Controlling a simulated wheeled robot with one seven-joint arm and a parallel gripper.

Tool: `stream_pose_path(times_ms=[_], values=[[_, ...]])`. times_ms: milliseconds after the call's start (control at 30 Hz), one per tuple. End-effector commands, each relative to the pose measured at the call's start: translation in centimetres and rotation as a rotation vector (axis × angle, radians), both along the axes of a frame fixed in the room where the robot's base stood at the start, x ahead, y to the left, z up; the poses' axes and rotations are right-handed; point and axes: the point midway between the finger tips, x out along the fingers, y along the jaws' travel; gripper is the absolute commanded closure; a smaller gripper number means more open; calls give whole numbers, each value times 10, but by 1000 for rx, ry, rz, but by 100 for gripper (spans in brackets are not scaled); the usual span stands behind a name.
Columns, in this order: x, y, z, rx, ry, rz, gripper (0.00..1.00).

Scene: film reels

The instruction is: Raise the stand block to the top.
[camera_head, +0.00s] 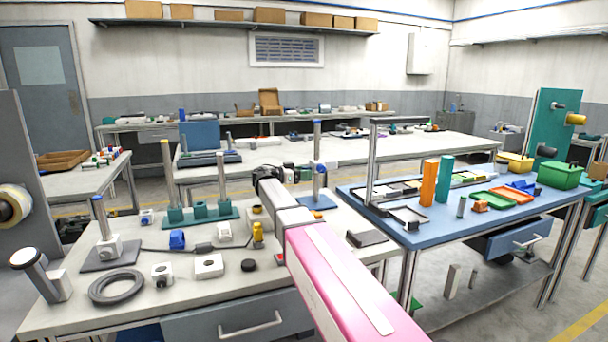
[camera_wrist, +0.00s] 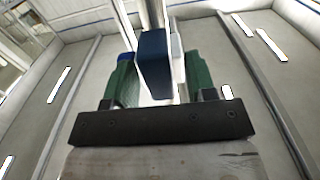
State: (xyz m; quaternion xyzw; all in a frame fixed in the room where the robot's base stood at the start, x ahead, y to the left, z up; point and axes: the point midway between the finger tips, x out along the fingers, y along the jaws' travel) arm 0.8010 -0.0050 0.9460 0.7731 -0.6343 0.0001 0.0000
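A stand with a blue base plate (camera_head: 318,203) and an upright metal post (camera_head: 317,138) is near the right end of the grey-topped bench. My gripper (camera_head: 307,176) is at this block, and my arm partly hides the area. In the wrist view the dark blue block (camera_wrist: 155,62) lies between my two green fingers (camera_wrist: 160,82). The left finger is very close to it or touching. A pale strip shows between block and right finger, so the fingers look open around it.
A second stand with a white block (camera_head: 108,247) and blue-tipped post is at the bench's left. A teal rack (camera_head: 200,216) with posts is left of my gripper. A dark flat block (camera_head: 367,238) lies to the right. The blue table (camera_head: 440,232) stands beyond a gap.

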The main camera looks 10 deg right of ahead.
Motion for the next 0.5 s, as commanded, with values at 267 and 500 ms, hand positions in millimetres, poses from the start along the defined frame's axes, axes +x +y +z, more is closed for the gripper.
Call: stream_pose_path(times_ms=[267, 500], values=[[0, 0, 0, 0, 0, 0, 100], [1, 0, 26, -1, -2, 0, 100]])
